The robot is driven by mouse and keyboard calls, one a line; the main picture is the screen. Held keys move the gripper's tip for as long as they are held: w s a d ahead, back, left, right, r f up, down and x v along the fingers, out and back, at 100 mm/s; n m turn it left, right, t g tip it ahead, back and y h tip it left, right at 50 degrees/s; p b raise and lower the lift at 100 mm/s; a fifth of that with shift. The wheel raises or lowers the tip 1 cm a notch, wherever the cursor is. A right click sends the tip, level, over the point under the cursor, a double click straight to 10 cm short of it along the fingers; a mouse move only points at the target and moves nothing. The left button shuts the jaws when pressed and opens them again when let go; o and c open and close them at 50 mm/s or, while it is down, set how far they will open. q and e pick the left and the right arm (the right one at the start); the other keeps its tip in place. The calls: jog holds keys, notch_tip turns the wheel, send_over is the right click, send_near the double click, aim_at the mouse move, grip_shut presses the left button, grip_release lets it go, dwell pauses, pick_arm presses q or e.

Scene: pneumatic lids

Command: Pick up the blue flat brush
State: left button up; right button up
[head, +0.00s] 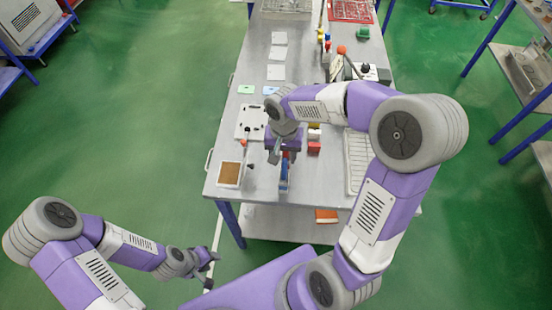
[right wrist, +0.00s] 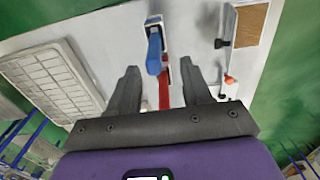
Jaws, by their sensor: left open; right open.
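The blue flat brush (head: 284,176) appears as a narrow blue thing near the front edge of the metal table. In the right wrist view its blue part (right wrist: 154,52) lies ahead of and between the fingertips, with a pale end beyond it. My right gripper (head: 282,158) is open and points down over the table just behind the brush; it also shows in the right wrist view (right wrist: 160,68). I see no contact with the brush. My left gripper (head: 210,266) is open, away from the table at the lower left.
A red item (right wrist: 164,88) shows between the right fingers. A brown-topped board (head: 229,173) lies left of the brush, and a white grid tray (head: 357,165) lies to the right. Red blocks (head: 314,147) stand nearby. The table's front edge is close.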

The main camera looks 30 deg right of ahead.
aim_at(284, 169)
jog(key=f, duration=0.2)
jog(key=s+f, duration=0.1)
jog(key=f, duration=0.1)
jog(key=shift+d+f, duration=0.2)
jog(key=shift+f, duration=0.15)
jog(key=shift+w+f, duration=0.1)
jog(key=shift+f, duration=1.35)
jog(key=shift+c, duration=0.3)
grip_shut()
